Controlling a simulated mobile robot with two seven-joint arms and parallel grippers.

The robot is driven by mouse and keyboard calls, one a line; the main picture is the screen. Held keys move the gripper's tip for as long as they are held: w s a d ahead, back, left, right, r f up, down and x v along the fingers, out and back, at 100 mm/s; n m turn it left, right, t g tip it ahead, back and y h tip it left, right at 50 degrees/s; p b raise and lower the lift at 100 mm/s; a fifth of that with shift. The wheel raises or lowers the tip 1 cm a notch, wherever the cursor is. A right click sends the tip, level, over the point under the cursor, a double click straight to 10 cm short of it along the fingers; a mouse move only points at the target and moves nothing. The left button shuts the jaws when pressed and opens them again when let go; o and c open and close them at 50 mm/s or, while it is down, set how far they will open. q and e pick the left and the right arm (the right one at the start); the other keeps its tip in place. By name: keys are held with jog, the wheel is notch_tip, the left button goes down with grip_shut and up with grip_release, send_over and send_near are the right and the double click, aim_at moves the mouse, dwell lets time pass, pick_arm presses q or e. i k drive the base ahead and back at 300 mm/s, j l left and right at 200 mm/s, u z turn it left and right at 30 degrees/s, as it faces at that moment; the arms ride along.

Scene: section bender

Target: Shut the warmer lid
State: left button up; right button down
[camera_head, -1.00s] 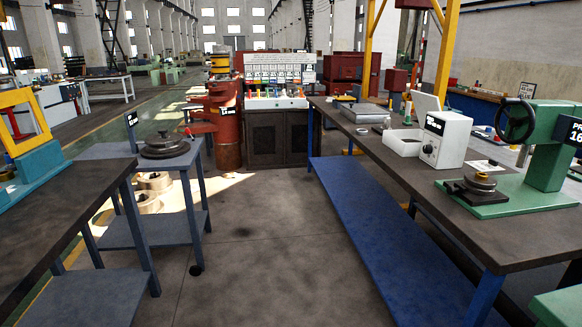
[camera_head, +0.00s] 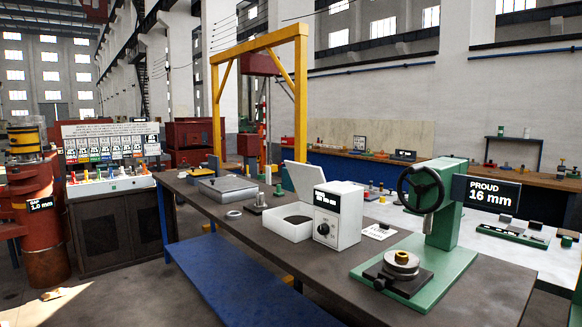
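The warmer (camera_head: 289,229) is a white open-topped box on the dark workbench, with a dark interior. Its pale lid (camera_head: 303,181) stands raised and tilted at the back right of the box, partly hidden by the control unit. A white control unit (camera_head: 338,220) with a dark dial and a black display stands against the right side of the box. The display text is too small to read. Neither of my grippers shows in the head view.
A green press (camera_head: 442,218) with a black handwheel and a "PROUD 16 mm" sign stands to the right on the workbench (camera_head: 480,293).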

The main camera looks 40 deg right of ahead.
aim_at(304, 177)
jog(key=i+z, duration=0.1)
jog(key=i, duration=0.55)
jog(key=i+j+z, duration=0.1)
jog(key=i, duration=0.55)
